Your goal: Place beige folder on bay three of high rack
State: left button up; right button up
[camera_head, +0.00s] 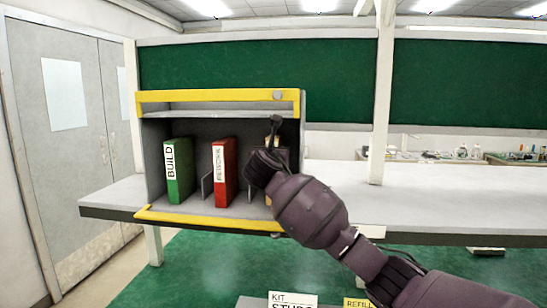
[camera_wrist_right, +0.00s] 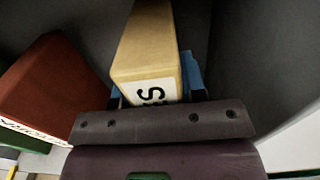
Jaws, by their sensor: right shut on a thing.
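The beige folder (camera_wrist_right: 147,45) stands upright in the jaws of my right gripper (camera_wrist_right: 155,88), with blue finger pads at its sides and part of its label showing. In the head view, my right gripper (camera_head: 273,138) reaches into the right part of the high rack (camera_head: 220,96), to the right of the red folder. There my wrist hides most of the beige folder, and only a sliver (camera_head: 283,156) shows. I cannot tell whether its base touches the rack floor. My left gripper is in neither view.
The white shelf (camera_head: 430,200) to the right is mostly clear. A green worktop (camera_head: 200,268) lies below.

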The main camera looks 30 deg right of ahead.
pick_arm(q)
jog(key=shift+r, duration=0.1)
pick_arm(e)
jog(key=shift+f, duration=0.65)
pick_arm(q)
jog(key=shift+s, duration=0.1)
pick_arm(e)
jog(key=shift+f, duration=0.15)
jog(key=o, duration=1)
jog(key=shift+o, duration=0.2)
pick_arm(q)
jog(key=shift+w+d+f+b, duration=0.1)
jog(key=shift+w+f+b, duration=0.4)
jog(key=shift+b, duration=0.65)
pick_arm(e)
jog(key=v, duration=1.2)
